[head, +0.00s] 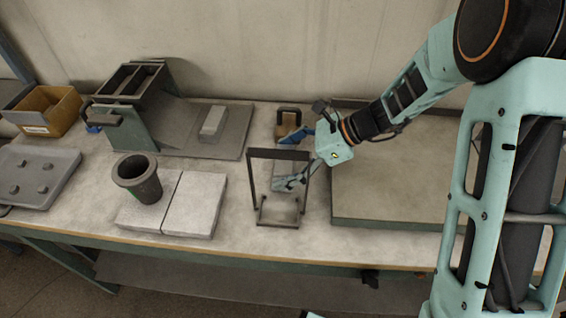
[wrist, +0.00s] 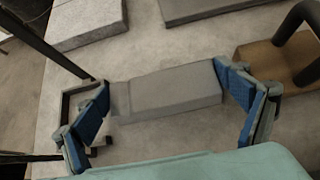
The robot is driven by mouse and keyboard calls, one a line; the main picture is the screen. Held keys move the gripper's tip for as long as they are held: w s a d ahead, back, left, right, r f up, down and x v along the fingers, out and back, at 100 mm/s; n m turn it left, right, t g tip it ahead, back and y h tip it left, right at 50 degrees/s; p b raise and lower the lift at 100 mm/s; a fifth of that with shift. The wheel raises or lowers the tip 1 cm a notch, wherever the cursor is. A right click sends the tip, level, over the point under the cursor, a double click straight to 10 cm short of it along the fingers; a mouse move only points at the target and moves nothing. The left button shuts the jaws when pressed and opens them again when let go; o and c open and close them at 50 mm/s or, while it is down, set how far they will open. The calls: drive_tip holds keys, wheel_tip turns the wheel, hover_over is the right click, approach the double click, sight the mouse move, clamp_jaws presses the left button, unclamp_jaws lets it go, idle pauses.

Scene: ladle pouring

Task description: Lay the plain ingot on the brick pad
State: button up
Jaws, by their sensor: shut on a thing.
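My gripper (head: 292,164) is at the middle of the bench, behind the tall black frame. In the wrist view its two blue-padded fingers (wrist: 166,88) are at the two ends of a plain grey ingot (wrist: 172,92), shut on it. I cannot tell whether the ingot touches the bench. In the head view the frame and fingers partly hide it. The brick pad (head: 197,206), pale slabs side by side, lies left of the frame; it also shows at the upper left of the wrist view (wrist: 85,22). Another light grey ingot (head: 213,122) lies on the dark plate at the back.
A dark crucible (head: 138,182) stands on the pad's left slab, its right slab clear. The upright black frame (head: 250,180) stands between pad and gripper. A brown block with black handle (wrist: 275,60) is close to the right finger. A large slab (head: 390,190) lies right.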

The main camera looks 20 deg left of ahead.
drive_tip(key=shift+f, duration=0.2)
drive_tip(key=o, duration=1.4)
drive_tip(key=shift+r, duration=0.15)
drive_tip(key=p+v, duration=0.1)
drive_tip(key=v, duration=1.1)
